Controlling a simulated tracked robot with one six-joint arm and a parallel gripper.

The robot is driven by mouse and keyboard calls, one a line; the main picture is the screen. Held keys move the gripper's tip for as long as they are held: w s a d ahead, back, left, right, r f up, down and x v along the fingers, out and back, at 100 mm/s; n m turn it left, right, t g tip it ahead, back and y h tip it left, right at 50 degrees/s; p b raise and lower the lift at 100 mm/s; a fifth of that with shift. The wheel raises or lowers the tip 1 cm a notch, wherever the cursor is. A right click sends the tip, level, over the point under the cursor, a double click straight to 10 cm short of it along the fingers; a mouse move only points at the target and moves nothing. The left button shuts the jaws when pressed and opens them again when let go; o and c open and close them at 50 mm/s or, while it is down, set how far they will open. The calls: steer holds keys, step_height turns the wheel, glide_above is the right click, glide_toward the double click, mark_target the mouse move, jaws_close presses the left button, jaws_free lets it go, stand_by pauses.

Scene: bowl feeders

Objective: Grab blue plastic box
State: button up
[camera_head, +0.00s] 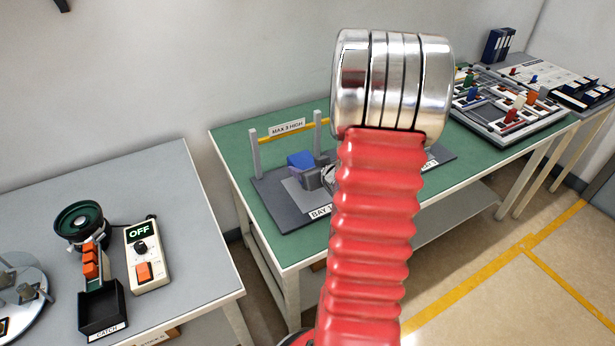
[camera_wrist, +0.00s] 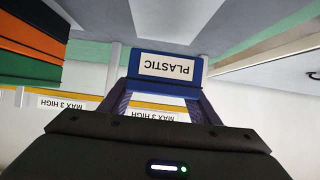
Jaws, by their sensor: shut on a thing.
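A blue plastic box (camera_wrist: 166,88) is close in the wrist view, with a white label reading PLASTIC upside down. My gripper (camera_wrist: 161,98) is shut on it, one finger on each side. In the head view the blue box (camera_head: 300,160) shows small on the left part of the green table, above a dark grey mat, with my gripper (camera_head: 314,178) at its lower right. My red and silver arm hides much of this area. I cannot tell whether the box touches the mat.
An orange box (camera_wrist: 35,33) and a green one (camera_wrist: 30,68) show at the wrist view's left. A post rack with a yellow bar (camera_head: 290,132) stands behind the mat (camera_head: 262,190). A feeder table (camera_head: 190,200) is left; trays (camera_head: 510,105) are right.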

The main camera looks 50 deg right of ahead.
mark_target(300, 158)
steer(key=shift+r, duration=1.5)
steer(key=shift+w+a, duration=0.1)
